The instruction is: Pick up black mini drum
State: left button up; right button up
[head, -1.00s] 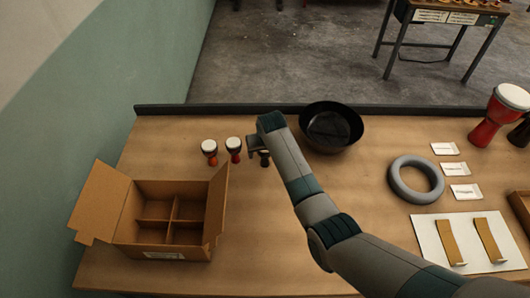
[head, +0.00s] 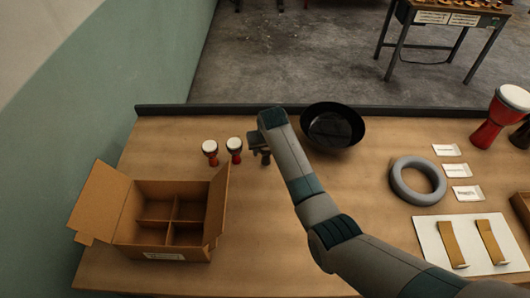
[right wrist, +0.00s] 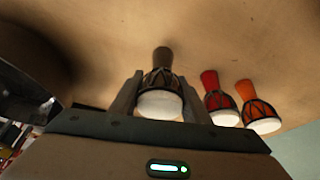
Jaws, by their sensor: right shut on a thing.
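The black mini drum (right wrist: 161,84) is between the fingers of my right gripper (right wrist: 160,92) in the right wrist view, its white head toward the palm and its dark foot pointing away. The gripper is shut on it. In the head view the drum (head: 265,157) shows only in part, behind and below my right gripper (head: 258,143). I cannot tell whether its foot is clear of the table. Two red mini drums (head: 210,152) (head: 234,149) stand just to the left; in the right wrist view they look red (right wrist: 218,99) and orange-red (right wrist: 256,106). My left gripper is not in view.
An open cardboard box (head: 142,251) with several compartments stands at the front left. A black bowl (head: 333,126) is close to the right of the gripper.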

notch_tip(320, 180, up, 3)
jog(key=shift+f+b, duration=0.2)
jog(key=shift+b, duration=0.25)
jog(key=s+d+r+b, duration=0.2)
jog(key=s+d+r, duration=0.4)
jog(key=d, duration=0.4)
jog(key=shift+r, duration=0.4)
